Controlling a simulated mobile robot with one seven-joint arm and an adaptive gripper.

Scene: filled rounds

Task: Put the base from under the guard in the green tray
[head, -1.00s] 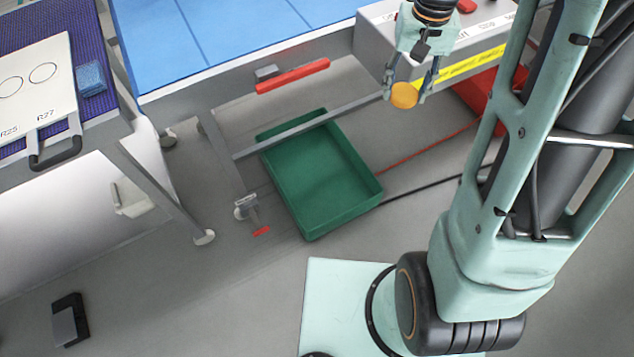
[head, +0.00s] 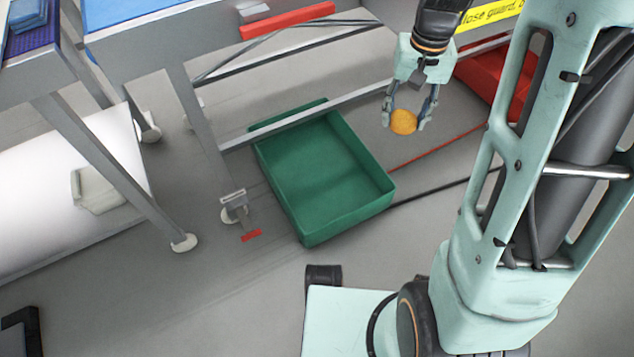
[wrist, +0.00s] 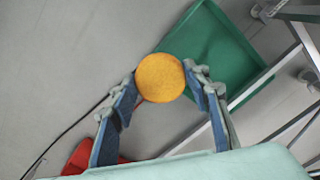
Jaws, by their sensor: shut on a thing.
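My gripper (head: 404,124) is shut on a round orange-yellow base (head: 403,122), held in the air to the upper right of the green tray in the head view. In the wrist view the base (wrist: 160,77) is a flat-faced disc between the two fingertips. The green tray (head: 375,212) lies on the floor, partly under the bench frame, and its visible inside is empty. In the wrist view the tray (wrist: 240,45) is behind and to the right of the base. The guard itself is not clearly visible; only part of a yellow label (head: 490,14) shows.
A bench rail (head: 350,99) crosses over the tray's far end. A bench leg with a caster (head: 234,205) stands left of the tray. A red bin (head: 490,80) is at the right, with cables on the floor. Open floor lies in front of the tray.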

